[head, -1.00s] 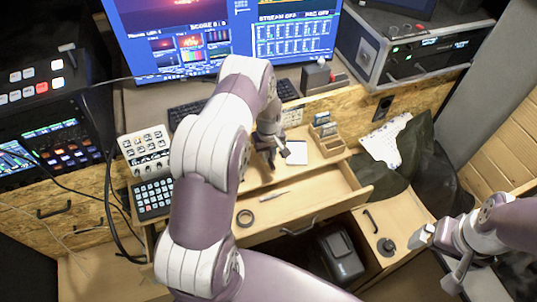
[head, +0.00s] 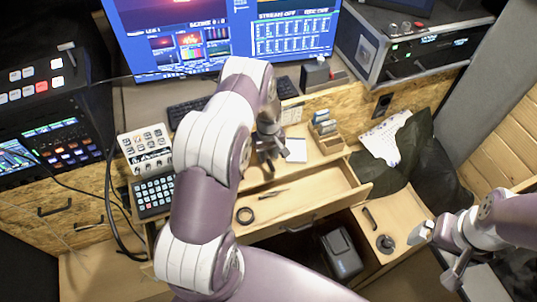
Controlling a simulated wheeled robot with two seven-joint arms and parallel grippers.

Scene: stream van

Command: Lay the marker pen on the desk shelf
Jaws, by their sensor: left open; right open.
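The marker pen (head: 273,193) lies in the open wooden drawer (head: 332,198), right of a dark ring (head: 245,216). It looks small and dark, so its details are unclear. My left gripper (head: 271,160) is open, with its fingers pointing down above the desk shelf's front edge, just behind the pen and apart from it. The wooden desk shelf (head: 302,170) runs behind the drawer. My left arm hides part of the shelf and the drawer's left end. My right gripper (head: 438,256) is open and empty at the right, far from the pen.
On the shelf stand a notepad (head: 296,150) and a wooden organiser (head: 331,142). A keypad (head: 153,195) and a button panel (head: 146,148) lie at the left. A monitor (head: 225,35) stands behind. The shelf in front of the notepad has some clear room.

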